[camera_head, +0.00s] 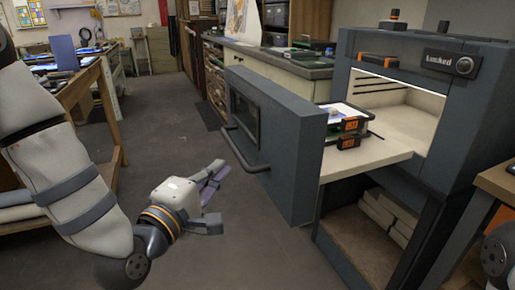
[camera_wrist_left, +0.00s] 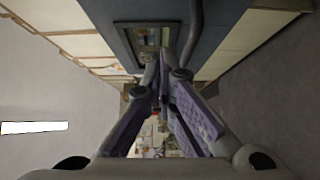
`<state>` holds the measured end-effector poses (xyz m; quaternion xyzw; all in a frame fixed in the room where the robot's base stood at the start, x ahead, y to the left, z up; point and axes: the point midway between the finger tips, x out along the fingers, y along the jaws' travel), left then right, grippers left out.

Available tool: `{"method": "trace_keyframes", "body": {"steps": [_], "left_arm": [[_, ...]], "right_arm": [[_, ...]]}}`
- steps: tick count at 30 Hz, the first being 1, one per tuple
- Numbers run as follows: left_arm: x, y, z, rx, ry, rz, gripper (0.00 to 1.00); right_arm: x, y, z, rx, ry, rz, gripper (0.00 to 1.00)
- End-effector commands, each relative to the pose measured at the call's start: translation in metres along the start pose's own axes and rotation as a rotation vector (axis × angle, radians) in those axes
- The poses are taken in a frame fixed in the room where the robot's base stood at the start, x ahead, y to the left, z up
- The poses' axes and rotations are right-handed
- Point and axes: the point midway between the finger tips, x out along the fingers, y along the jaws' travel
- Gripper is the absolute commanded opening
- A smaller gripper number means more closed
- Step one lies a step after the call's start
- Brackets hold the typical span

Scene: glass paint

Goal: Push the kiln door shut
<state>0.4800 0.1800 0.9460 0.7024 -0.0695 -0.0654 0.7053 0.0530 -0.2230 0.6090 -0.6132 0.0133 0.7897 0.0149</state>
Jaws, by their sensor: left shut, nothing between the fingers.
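The kiln (camera_head: 357,75) stands at the right with its chamber lit and open. Its dark grey kiln door (camera_head: 290,140) is swung wide out to the left, with a small window and a curved bar handle (camera_head: 240,155) on the face toward me. My left gripper (camera_head: 218,195) is shut and empty, in front and to the left of the door, apparently apart from the handle. In the left wrist view, the fingers (camera_wrist_left: 165,75) point toward the door (camera_wrist_left: 100,15), and the handle (camera_wrist_left: 194,30) shows beside the window. My right gripper is out of view.
A pale shelf (camera_head: 375,155) sticks out of the kiln opening, with orange-and-black clamped pieces (camera_head: 350,125) near its outer end. A wooden table (camera_head: 75,95) stands at the left, and a wooden table edge (camera_head: 497,183) at the right. The floor between is clear.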

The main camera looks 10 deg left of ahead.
Motion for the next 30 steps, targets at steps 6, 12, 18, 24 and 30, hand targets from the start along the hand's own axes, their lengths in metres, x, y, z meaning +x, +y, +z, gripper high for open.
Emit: {"method": "trace_keyframes", "body": {"steps": [6,12,18,24,30], "left_arm": [[0.049,-0.003,0.001,0.005,-0.002,-0.003,0.00],[0.085,-0.003,0.011,0.005,-0.004,-0.005,0.00],[0.101,-0.002,0.026,0.004,-0.001,-0.005,0.00],[0.103,-0.002,0.029,0.004,0.000,-0.005,0.00],[0.103,-0.002,0.029,0.004,0.000,-0.005,0.00]], "right_arm": [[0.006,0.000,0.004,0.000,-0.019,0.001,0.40],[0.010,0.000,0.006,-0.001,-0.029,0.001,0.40],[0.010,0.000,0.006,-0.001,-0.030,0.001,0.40],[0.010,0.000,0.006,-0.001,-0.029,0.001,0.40],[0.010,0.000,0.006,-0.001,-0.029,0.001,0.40]]}}
